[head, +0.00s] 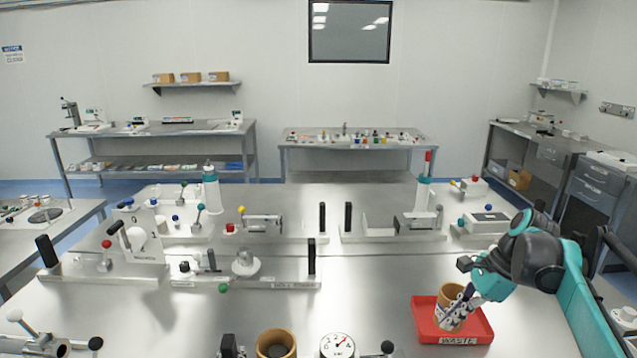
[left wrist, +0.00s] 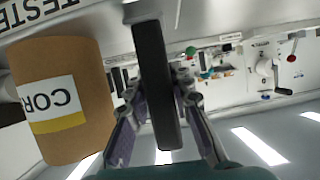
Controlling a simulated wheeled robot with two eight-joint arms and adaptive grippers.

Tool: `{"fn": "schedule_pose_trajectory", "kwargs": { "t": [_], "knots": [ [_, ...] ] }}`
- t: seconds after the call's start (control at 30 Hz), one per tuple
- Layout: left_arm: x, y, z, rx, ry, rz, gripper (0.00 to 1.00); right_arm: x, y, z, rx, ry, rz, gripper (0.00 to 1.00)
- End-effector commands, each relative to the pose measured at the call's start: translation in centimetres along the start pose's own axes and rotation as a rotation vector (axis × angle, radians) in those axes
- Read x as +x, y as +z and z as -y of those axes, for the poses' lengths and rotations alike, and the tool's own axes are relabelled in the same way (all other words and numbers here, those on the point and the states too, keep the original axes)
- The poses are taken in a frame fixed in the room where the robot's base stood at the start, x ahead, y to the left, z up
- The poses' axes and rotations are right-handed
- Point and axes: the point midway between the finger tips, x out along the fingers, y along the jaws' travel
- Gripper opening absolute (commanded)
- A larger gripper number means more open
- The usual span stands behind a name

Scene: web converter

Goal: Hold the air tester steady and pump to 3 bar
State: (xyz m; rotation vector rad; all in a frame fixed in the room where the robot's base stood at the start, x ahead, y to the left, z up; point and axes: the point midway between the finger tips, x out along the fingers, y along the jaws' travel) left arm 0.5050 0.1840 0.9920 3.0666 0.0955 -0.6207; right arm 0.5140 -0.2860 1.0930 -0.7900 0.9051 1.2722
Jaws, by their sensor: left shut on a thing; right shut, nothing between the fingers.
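The air tester shows at the bottom edge of the head view, partly cut off. A black knob (head: 387,347) is right of the gauge. A brown core (head: 275,340) stands left of it, and its labelled side shows in the left wrist view (left wrist: 62,105). My left gripper (left wrist: 158,88) is shut on a black upright handle (left wrist: 152,55) beside the core; "TESTER" lettering is near. My right gripper (head: 450,314) is shut and empty, over the red waste tray (head: 478,327).
Another brown core (head: 455,292) stands in the waste tray, partly behind my right fingers. Fixtures with black handles, such as one at the left (head: 140,262), line the middle of the steel table (head: 370,282). The table between gauge and fixtures is bare.

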Motion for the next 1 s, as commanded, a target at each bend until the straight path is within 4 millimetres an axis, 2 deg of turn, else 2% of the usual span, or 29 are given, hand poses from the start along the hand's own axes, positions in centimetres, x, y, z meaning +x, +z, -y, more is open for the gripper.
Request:
{"fn": "schedule_pose_trajectory", "kwargs": {
  "t": [0.23,0.27,0.33,0.73,1.0],
  "knots": [
    [0.0,-0.3,0.0,-0.002,0.001,-0.006,0.00,-0.1,0.0,0.0,0.000,0.000,0.000,0.00],
    [0.0,-0.3,0.0,-0.002,0.001,-0.006,0.26,-0.1,0.0,0.0,0.000,0.000,0.000,0.00],
    [0.0,-0.3,0.0,-0.002,0.001,-0.006,0.45,-0.1,0.1,0.0,0.000,0.000,0.000,0.00],
    [-0.3,-0.3,0.0,0.000,0.001,-0.006,0.45,-0.1,0.0,0.0,0.000,0.000,0.000,0.00],
    [-2.9,-0.2,0.0,0.000,0.002,-0.006,0.45,-0.1,0.1,0.0,0.000,0.000,0.000,0.00]
  ]
}}
